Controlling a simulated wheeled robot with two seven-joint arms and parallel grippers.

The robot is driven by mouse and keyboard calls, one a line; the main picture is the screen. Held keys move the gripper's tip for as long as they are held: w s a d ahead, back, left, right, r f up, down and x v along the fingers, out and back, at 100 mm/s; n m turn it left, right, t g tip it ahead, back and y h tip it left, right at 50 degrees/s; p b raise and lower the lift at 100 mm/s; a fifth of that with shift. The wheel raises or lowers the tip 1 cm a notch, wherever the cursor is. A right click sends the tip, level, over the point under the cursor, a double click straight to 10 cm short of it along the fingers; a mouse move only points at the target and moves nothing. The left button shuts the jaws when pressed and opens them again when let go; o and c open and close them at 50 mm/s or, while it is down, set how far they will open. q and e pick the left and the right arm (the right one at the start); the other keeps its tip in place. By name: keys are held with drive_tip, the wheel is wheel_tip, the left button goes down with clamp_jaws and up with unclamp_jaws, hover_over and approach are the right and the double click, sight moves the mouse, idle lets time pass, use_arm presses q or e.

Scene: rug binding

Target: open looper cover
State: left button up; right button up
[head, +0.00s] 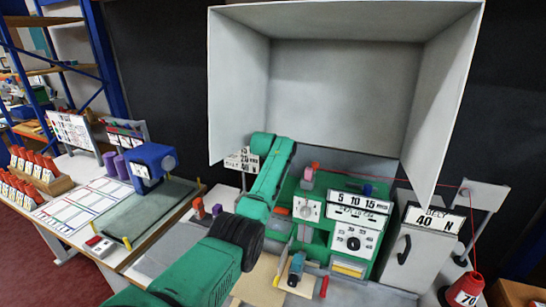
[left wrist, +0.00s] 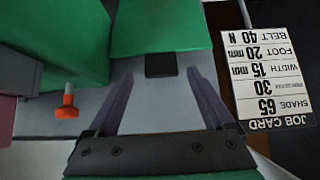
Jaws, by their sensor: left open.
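The green machine (head: 322,222), with white dials and number plates, stands under a large pale hood in the head view. My left arm reaches across to its left side, and its gripper is hidden there behind the arm. In the left wrist view my left gripper (left wrist: 160,84) is open and empty. A small black block (left wrist: 160,65) sits at the lower edge of a green panel (left wrist: 155,28), in line with the gap between the fingertips. I cannot tell whether the fingers touch it, or whether this panel is the looper cover. My right gripper is not in view.
An orange knob (left wrist: 67,108) lies left of the fingers and a job card (left wrist: 268,75) is close on the right. The hood (head: 340,95) rises above the machine. A grey cabinet (head: 420,258) and red cone (head: 466,291) stand right; a blue machine (head: 150,163) stands left.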

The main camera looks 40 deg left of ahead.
use_arm(q)
drive_tip(key=b+v, duration=0.3)
drive_tip(key=v, duration=0.9)
drive_tip(key=shift+s+r, duration=0.25)
drive_tip(key=shift+r, duration=0.05)
